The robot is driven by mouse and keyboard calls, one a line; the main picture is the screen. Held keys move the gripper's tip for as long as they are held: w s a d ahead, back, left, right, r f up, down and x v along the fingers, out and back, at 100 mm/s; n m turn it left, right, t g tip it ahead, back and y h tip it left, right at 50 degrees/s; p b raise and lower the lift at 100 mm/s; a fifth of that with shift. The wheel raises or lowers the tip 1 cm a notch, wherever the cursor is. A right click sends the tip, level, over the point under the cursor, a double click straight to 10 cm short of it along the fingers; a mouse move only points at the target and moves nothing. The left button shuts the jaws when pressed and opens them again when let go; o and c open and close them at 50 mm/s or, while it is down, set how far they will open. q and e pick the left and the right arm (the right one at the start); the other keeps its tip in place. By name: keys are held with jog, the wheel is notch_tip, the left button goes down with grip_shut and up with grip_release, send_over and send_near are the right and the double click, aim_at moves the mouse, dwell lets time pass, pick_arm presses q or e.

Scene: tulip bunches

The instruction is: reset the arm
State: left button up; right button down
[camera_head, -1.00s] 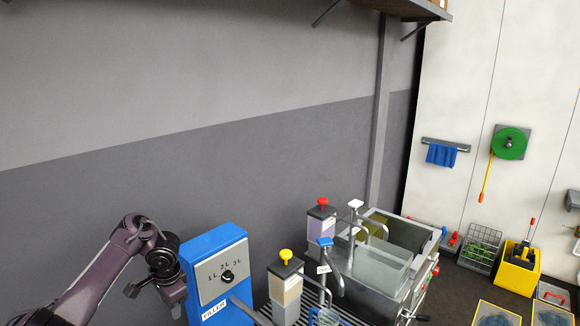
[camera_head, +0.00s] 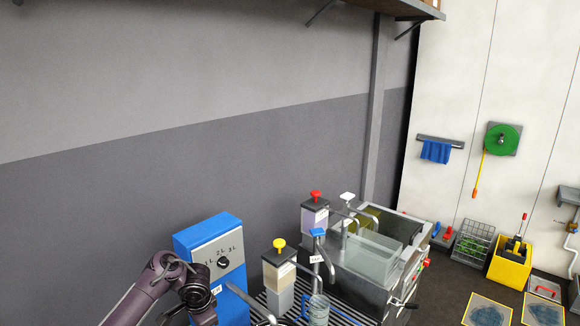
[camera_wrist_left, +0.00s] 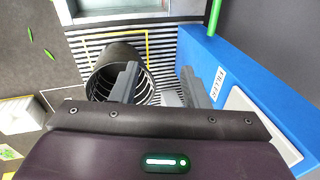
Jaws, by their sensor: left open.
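My left arm comes in at the lower left of the head view, with its dark wrist beside the blue filler box (camera_head: 215,246) and partly covering its label. The fingers of my left gripper (camera_wrist_left: 158,86) show clearly in the left wrist view, apart, with nothing held between them. A dark round container with slats (camera_wrist_left: 118,68) lies behind the left finger in that view. The blue filler box also shows at the right of the wrist view (camera_wrist_left: 235,70), close to the right finger. My right gripper is not in view.
A yellow box (camera_head: 510,262) and a wire crate (camera_head: 474,242) stand at the right wall. A shelf overhangs above.

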pick_arm(q)
jog(key=s+d+f+n+t+h, duration=0.15)
jog(key=s+d+f, duration=0.35)
jog(key=s+d, duration=0.75)
jog(key=s+a+r+n, duration=0.2)
jog(key=s+a+r, duration=0.1)
jog(key=s, duration=0.4)
jog(key=s+a+r+n, duration=0.2)
jog(key=s+a+r, duration=0.1)
jog(key=s, duration=0.5)
jog(key=s+a+r+n, duration=0.2)
jog(key=s+r, duration=0.2)
jog(key=s, duration=0.3)
notch_tip(320, 180, down, 42)
jog(key=s+f+g+b, duration=0.1)
jog(key=s+g+b, duration=0.1)
jog(key=b, duration=1)
jog(key=s+a+f+b, duration=0.2)
jog(key=s+f+b, duration=0.3)
jog(key=s+f, duration=0.5)
jog(key=s+a+f+g+b, duration=0.1)
jog(key=s+f+b, duration=0.4)
jog(key=f, duration=1.3)
jog(key=s+a, duration=0.1)
jog(key=s, duration=0.3)
jog(key=shift+s, duration=0.35)
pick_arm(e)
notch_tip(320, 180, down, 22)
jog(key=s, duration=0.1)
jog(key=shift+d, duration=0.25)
